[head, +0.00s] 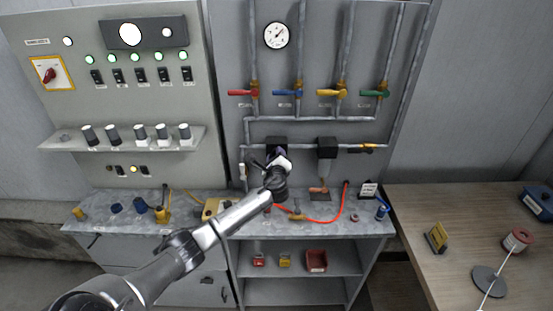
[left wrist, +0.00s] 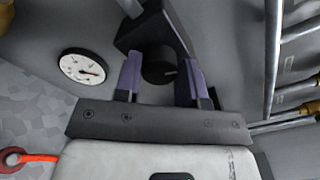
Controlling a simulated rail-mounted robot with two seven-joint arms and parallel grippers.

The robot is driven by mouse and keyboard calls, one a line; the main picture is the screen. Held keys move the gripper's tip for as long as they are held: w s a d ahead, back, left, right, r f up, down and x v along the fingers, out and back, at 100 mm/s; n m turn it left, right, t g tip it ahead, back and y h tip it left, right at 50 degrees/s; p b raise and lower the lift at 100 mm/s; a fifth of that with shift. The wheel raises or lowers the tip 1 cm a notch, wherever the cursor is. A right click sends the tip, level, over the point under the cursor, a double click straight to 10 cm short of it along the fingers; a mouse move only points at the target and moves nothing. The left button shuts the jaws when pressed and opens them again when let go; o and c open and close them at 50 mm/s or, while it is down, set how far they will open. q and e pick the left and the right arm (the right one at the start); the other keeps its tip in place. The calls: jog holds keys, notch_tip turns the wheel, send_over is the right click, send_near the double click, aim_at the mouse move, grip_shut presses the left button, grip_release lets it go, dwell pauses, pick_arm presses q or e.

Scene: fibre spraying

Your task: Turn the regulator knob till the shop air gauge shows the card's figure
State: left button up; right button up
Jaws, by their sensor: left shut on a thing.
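The regulator is a dark block (head: 276,142) on the pipe panel, and it also shows in the left wrist view (left wrist: 142,32). Its round black knob (left wrist: 158,73) sits between the purple fingers of my left gripper (left wrist: 160,75), which is shut on it. In the head view the left gripper (head: 279,158) covers the knob. A white round gauge (left wrist: 83,66) with a dark needle shows beside the regulator in the left wrist view; its figures are too small to read. Another white dial (head: 276,35) is high on the panel. A small card (head: 368,190) stands on the bench, unreadable.
Red, blue, yellow and green valve handles (head: 288,93) line the pipes above. A second dark unit (head: 327,148) hangs to the right. A red hose (head: 325,219) lies on the bench (head: 345,229). A wooden table (head: 420,205) stands at right.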

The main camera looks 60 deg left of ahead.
pick_arm(q)
jog(key=shift+n+b, duration=0.65)
jog(key=shift+n, duration=0.95)
jog(key=o, duration=0.9)
jog(key=v, duration=1.3)
jog(key=shift+s+d, duration=0.25)
jog(key=shift+d, duration=0.1)
jog(key=shift+n, duration=0.4)
